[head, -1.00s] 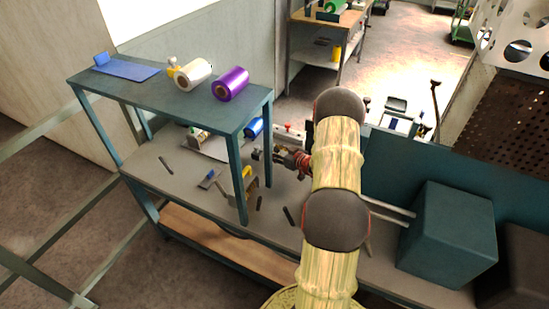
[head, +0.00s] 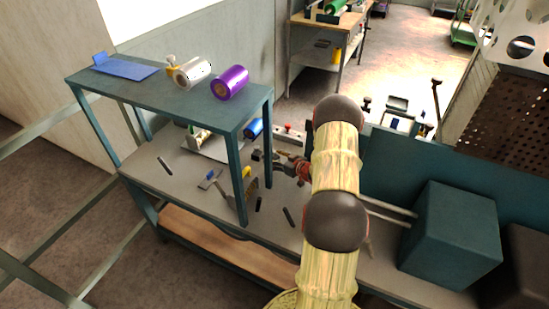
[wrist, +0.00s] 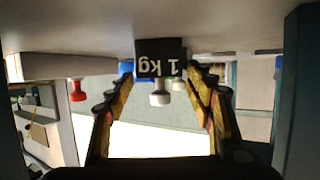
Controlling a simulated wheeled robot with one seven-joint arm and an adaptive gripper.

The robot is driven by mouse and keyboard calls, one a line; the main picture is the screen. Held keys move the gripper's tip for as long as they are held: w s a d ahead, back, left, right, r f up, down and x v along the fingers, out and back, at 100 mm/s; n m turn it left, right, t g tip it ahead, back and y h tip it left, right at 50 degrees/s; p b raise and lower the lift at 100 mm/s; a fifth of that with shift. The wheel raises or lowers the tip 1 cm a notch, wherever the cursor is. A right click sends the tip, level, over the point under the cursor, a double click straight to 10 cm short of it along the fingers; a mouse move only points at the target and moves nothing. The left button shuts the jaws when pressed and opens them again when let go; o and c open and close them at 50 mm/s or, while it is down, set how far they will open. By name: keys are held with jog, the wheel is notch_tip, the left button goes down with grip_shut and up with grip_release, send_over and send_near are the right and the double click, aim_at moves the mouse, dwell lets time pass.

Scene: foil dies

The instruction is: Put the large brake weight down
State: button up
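The large brake weight, a dark block marked "1 kg" with a pale knob, shows upside down in the wrist view (wrist: 160,58). It sits between the two fingertips of my gripper (wrist: 161,76), which close in on its sides. In the head view my gripper (head: 270,158) reaches left over the grey bench (head: 150,170), beside the front leg of the raised shelf. The weight is small and partly hidden there. I cannot tell whether its underside touches anything.
A teal shelf (head: 200,108) stands over the bench, with a silver roll (head: 193,73) and a purple roll (head: 230,83) on top. Its legs are close to my gripper. A pale block with a red knob (head: 288,133) stands behind. Several small tools lie on the bench.

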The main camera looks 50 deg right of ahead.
jog(key=shift+o, duration=0.3)
jog(key=shift+s+r, duration=0.1)
jog(key=shift+r, duration=0.1)
jog(key=p+v, duration=0.3)
jog(key=v, duration=0.8)
jog(key=shift+s, duration=0.4)
